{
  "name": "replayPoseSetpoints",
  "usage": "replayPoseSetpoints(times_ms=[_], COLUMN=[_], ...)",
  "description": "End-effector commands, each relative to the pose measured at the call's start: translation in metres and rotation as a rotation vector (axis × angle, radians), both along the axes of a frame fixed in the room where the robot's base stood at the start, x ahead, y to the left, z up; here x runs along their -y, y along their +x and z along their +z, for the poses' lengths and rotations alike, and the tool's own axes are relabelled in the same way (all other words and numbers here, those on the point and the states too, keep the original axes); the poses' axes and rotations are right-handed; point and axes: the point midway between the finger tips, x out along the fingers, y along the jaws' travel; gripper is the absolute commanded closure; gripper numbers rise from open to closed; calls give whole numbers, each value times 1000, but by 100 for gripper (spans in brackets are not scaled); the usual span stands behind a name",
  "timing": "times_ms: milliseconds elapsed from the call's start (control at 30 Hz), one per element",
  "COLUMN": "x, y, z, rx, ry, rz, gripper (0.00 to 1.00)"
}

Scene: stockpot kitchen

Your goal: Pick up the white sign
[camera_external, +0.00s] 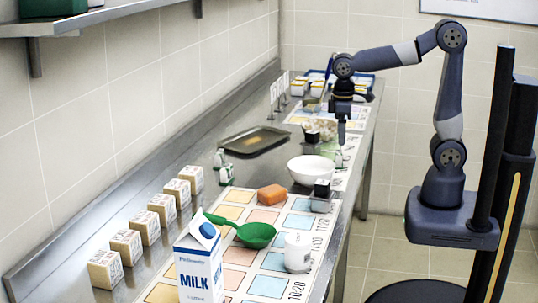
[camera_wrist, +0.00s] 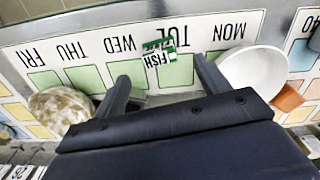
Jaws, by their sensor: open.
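A small white sign with green parts and the word FISH (camera_wrist: 158,54) is on the weekday chart in the wrist view, by the TUE and WED columns. In the external view a small white and green item (camera_external: 339,159), likely this sign, stands right of the white bowl. My gripper (camera_external: 341,138) points down just above it. In the wrist view my gripper (camera_wrist: 161,70) is open, its two fingers apart on either side of the sign. The sign appears slightly beyond the fingertips, with nothing held. I cannot tell the exact height gap.
The white bowl (camera_external: 311,169) is close beside the sign, near the right finger in the wrist view (camera_wrist: 255,72). A round bowl with mottled contents (camera_wrist: 60,108) lies left.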

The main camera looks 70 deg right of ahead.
Motion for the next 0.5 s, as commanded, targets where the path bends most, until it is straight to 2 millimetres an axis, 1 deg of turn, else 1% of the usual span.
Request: replayPoseSetpoints(times_ms=[33,100,267,500], x=[0,0,0,1], y=[-1,0,0,4], z=[-9,-16,-27,-62], rx=[-4,-1,-1,-2], ry=[0,1,2,2], rz=[0,-1,-2,-2], gripper=[29,29,29,29])
